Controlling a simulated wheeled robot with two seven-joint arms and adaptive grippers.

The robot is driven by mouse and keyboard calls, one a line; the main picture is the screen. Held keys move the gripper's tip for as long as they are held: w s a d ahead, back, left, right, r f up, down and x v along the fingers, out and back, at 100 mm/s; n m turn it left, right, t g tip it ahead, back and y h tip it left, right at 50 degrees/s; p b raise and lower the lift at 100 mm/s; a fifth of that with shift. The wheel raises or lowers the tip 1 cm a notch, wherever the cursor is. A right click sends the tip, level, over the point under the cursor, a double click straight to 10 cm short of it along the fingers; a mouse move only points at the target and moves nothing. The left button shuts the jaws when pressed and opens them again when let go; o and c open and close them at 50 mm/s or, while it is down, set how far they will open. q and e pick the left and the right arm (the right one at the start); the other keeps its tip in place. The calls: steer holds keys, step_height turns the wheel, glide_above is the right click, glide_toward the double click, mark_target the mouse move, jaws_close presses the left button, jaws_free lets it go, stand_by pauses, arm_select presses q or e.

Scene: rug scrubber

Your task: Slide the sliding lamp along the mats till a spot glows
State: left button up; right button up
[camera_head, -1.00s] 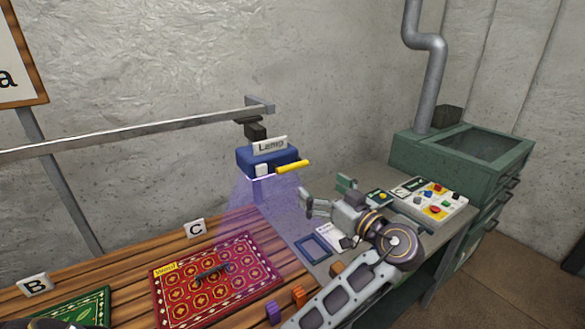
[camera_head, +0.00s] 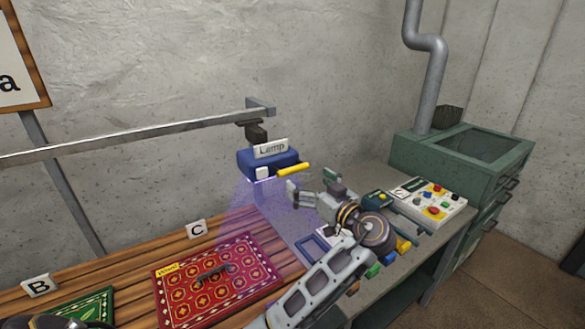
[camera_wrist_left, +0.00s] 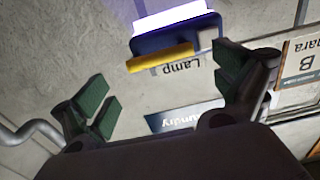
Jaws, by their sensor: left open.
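The sliding lamp (camera_head: 262,162) is a blue box marked "Lamp" with a yellow handle (camera_head: 293,169) sticking out to the right. It hangs from a grey rail (camera_head: 130,134) and casts a violet beam downward near the red mat (camera_head: 217,281). A green mat (camera_head: 80,309) lies to the left. My left gripper (camera_head: 300,194) is open and empty, just below and right of the handle, apart from it. In the left wrist view the lamp (camera_wrist_left: 178,36) and its yellow handle (camera_wrist_left: 160,57) lie ahead, between and beyond the open fingers (camera_wrist_left: 165,90). My right gripper is not in view. I see no glowing spot.
Signs C (camera_head: 196,229) and B (camera_head: 37,285) stand on the wooden table behind the mats. A button panel (camera_head: 432,201) and green cabinet (camera_head: 470,155) are at the right.

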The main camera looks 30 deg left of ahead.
mark_target(294, 171)
arm_select(q)
steer(key=p+x, duration=0.2)
steer(key=x, duration=0.4)
steer(key=shift+w+a+r, duration=0.15)
steer(key=shift+a, duration=0.1)
steer(key=shift+p+x, duration=0.3)
steer(key=shift+x, duration=0.65)
steer(key=c, duration=1.2)
